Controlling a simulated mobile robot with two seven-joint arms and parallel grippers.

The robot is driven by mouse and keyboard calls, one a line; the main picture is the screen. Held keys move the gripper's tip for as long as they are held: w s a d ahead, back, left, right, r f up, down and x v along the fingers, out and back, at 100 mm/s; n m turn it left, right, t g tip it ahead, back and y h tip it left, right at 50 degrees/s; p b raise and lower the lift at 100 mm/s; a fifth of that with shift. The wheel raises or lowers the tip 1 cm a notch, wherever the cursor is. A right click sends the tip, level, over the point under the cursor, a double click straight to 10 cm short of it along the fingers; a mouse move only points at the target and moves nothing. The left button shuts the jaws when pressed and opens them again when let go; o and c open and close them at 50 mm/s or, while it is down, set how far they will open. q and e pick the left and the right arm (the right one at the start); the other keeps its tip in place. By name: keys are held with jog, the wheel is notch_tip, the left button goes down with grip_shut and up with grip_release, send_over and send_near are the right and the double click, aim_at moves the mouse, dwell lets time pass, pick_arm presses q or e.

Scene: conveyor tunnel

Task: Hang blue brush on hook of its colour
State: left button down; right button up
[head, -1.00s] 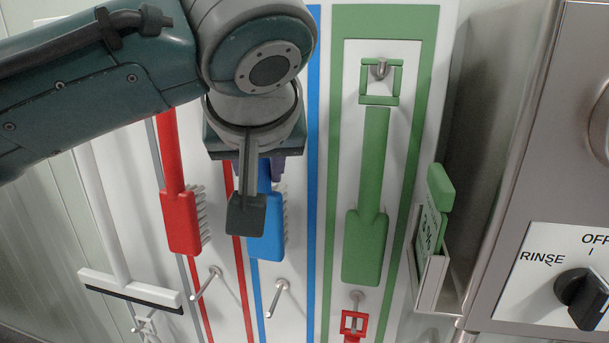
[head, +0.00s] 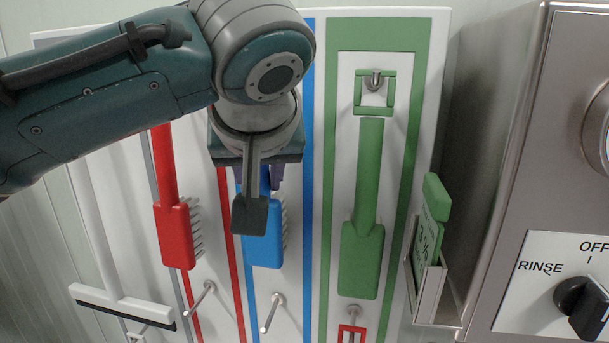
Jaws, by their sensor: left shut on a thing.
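The blue brush (head: 267,249) hangs bristle end down in front of the blue-bordered panel (head: 308,190). My left gripper (head: 250,214) is in front of its handle and is shut on it; the arm hides the brush's upper end and any hook there. A bare metal hook (head: 272,312) sticks out lower on the blue-bordered panel, below the brush head and apart from it. My right gripper is not in view.
A red brush (head: 175,235) hangs on the left, and a green brush (head: 361,258) hangs from a hook (head: 375,80) on the right. A white squeegee (head: 122,305) is at far left. A metal holder (head: 430,292) and a control box (head: 550,270) stand at right.

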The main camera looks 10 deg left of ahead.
pick_arm(q)
jog(key=shift+f+b, duration=0.35)
jog(key=shift+f, duration=0.3)
jog(key=c, duration=0.5)
grip_release()
jog(key=shift+c, duration=0.2)
jog(key=v, duration=1)
